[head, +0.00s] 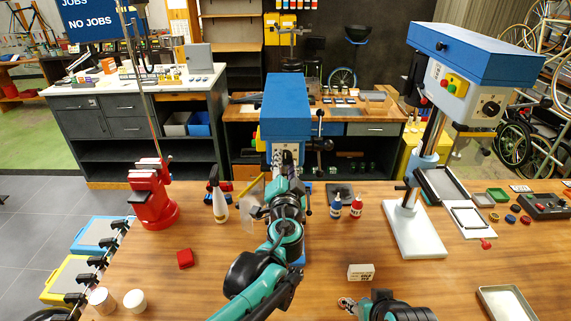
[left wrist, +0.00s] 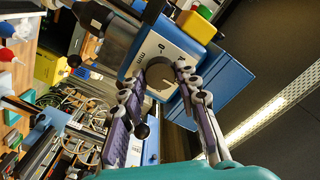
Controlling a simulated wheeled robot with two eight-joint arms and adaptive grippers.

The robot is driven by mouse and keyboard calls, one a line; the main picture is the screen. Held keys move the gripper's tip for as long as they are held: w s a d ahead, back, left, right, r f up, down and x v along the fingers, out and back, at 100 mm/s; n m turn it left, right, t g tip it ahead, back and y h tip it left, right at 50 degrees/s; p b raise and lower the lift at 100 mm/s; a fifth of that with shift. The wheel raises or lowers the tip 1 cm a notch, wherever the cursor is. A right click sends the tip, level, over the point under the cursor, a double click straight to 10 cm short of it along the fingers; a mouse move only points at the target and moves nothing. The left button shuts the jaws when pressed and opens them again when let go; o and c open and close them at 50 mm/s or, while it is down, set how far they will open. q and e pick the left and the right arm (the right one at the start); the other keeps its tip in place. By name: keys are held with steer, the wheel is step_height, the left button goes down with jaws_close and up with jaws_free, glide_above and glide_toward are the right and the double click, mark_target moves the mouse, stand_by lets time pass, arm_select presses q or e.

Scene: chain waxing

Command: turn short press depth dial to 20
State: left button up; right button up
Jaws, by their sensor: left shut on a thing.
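The short press (head: 286,108) with a blue head and pale front panel stands at the middle of the workbench, straight ahead. My left gripper (head: 287,158) is at its front panel and hides most of that panel in the head view. In the left wrist view the press face (left wrist: 139,60) is tilted, with small markings too small to read. Its round grey depth dial (left wrist: 159,74) has a pale pointer line. The fingers of my left gripper (left wrist: 158,78) are shut on the dial from both sides. My right gripper (head: 348,304) is low at the front edge, partly cut off.
A taller blue press (head: 475,48) stands at the right on a white base (head: 414,228).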

arm_select(q)
steer(key=shift+f, duration=0.1)
steer(key=o, duration=1.1)
steer(key=shift+o, duration=0.2)
steer(key=shift+s, duration=0.15)
steer(key=s, duration=1.2)
steer(key=shift+w, duration=0.1)
